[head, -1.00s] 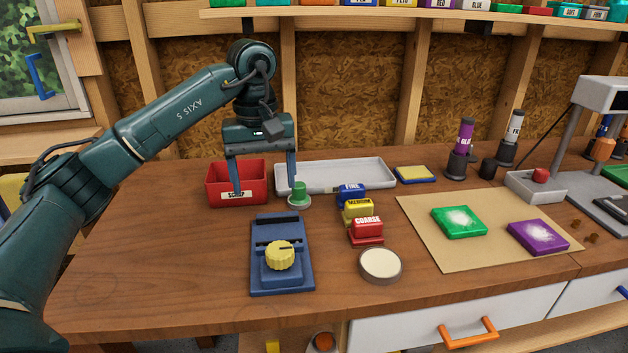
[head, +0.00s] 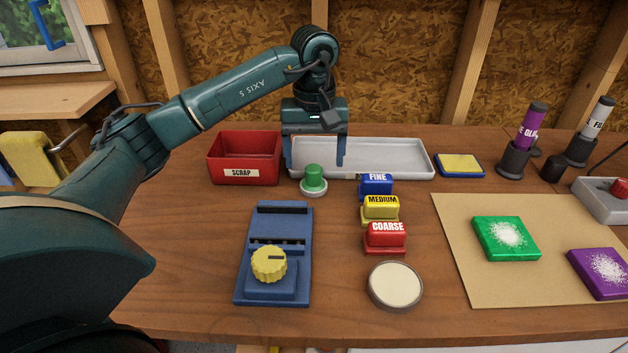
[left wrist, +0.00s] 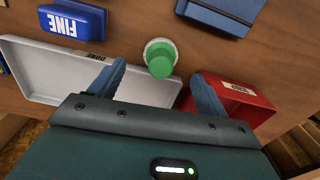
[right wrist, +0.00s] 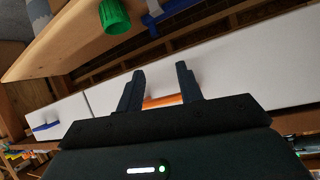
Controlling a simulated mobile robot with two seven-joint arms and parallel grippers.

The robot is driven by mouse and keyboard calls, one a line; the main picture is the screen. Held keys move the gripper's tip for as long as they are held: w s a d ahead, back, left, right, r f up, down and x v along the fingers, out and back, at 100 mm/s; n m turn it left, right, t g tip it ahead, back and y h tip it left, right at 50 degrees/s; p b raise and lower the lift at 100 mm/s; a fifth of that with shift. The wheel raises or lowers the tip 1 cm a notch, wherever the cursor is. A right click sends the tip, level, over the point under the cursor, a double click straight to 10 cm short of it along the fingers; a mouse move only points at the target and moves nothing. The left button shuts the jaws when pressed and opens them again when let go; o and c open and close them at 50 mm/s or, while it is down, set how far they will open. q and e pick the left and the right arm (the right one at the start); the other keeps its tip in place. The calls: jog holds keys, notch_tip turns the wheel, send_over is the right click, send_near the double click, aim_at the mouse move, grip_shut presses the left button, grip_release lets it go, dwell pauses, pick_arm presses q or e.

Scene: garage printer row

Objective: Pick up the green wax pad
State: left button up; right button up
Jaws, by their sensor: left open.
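The green wax pad, a green knob on a round pale base (head: 314,180), stands upright on the wooden bench. It is just in front of the red scrap bin and the grey tray. My left gripper (head: 314,164) is open and empty, its fingers pointing down behind and above the pad, one to each side in the picture. In the left wrist view the pad (left wrist: 160,59) lies between the lines of the two fingers, just beyond their tips and apart from both. My right gripper (right wrist: 160,82) is open, with nothing between its fingers; it shows only in the right wrist view.
The red scrap bin (head: 243,173) and grey tray (head: 400,163) stand close behind the pad. Fine (head: 376,184), medium (head: 381,208) and coarse (head: 386,238) blocks are to its right. A blue device (head: 273,283) with a yellow knob is in front.

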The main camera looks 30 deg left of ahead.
aim_at(313, 168)
pick_arm(q)
notch_tip(313, 168, down, 6)
jog(key=shift+a+r+p, duration=0.1)
jog(key=shift+r+p, duration=0.05)
jog(key=shift+p, duration=0.15)
jog(key=shift+c, duration=0.2)
jog(key=c, duration=1)
